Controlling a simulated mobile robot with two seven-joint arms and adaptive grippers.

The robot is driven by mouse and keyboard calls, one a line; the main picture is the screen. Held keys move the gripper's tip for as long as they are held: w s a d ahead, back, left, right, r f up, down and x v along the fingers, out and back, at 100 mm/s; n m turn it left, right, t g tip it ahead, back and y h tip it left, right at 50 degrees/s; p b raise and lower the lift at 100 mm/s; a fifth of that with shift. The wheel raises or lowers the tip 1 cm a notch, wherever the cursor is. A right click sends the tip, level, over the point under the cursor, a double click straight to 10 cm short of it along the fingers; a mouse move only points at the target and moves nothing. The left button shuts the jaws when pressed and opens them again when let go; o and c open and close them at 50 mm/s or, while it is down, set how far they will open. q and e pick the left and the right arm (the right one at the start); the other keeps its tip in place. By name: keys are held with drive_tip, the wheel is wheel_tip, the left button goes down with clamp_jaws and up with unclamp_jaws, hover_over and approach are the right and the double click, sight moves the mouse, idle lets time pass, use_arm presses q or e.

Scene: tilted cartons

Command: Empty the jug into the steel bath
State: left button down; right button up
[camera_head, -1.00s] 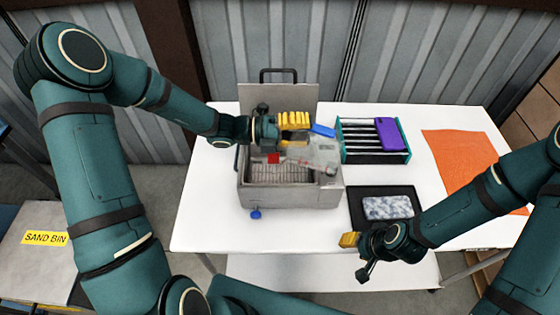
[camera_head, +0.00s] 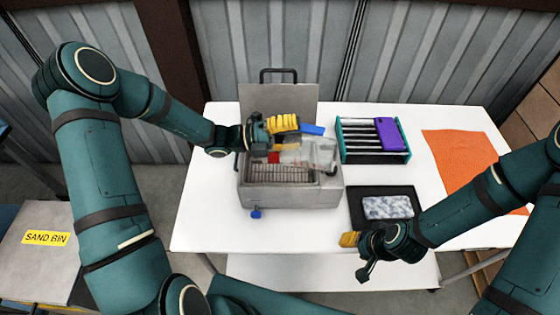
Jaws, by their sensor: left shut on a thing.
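The steel bath (camera_head: 290,196) is an open box with a raised lid behind it and a wire grid inside, standing on the white table. My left gripper (camera_head: 285,134), with yellow fingers, is above the bath and shut on the clear jug (camera_head: 318,153). The jug looks tilted over, held above the bath's right part. The fingers hide part of it, and I cannot make out its contents or any stream. My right gripper (camera_head: 349,239) is low at the table's front edge, away from the bath; its finger gap is not clear.
A rack (camera_head: 352,144) with a purple item (camera_head: 390,134) stands right of the bath. In front of it is a black tray (camera_head: 357,223) with a pale, bumpy pack (camera_head: 388,207). An orange cloth (camera_head: 455,155) lies at the right. A sand bin (camera_head: 45,215) stands at far left.

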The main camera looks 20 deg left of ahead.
sight(321, 132)
use_arm(q)
drive_tip(key=shift+d+r, duration=0.35)
drive_tip(key=d+y, duration=0.1)
drive_tip(key=d+r+m+y, duration=0.1)
drive_tip(key=d+g+y, duration=0.1)
drive_tip(key=shift+s+d+r+m+b, duration=0.15)
drive_tip(key=shift+s+r+m+b, duration=0.15)
drive_tip(key=shift+s+r+b, duration=0.1)
drive_tip(key=shift+d+r+g+y+p, duration=0.15)
drive_tip(key=shift+d+r+y+p, duration=0.1)
drive_tip(key=shift+d+p, duration=0.35)
drive_tip(key=shift+d+r+g+y+p, duration=0.15)
drive_tip(key=shift+d+y+p, duration=0.1)
drive_tip(key=shift+d+p, duration=0.3)
drive_tip(key=shift+f, duration=0.25)
drive_tip(key=shift+s+d+r+m+y+p, duration=0.1)
drive_tip(key=shift+d+r+m+y+p, duration=0.05)
drive_tip(key=shift+d+m+y+p, duration=0.2)
drive_tip(key=d+y, duration=0.2)
drive_tip(key=shift+s+d+r+m+y, duration=0.2)
drive_tip(key=shift+m+y, duration=0.15)
drive_tip(key=d+f+m+y, duration=0.2)
drive_tip(key=d+f+y, duration=0.1)
drive_tip(key=d+y, duration=0.5)
drive_tip(key=shift+d+f+y, duration=0.25)
drive_tip(key=shift+d+y, duration=0.15)
drive_tip(key=shift+y, duration=0.9)
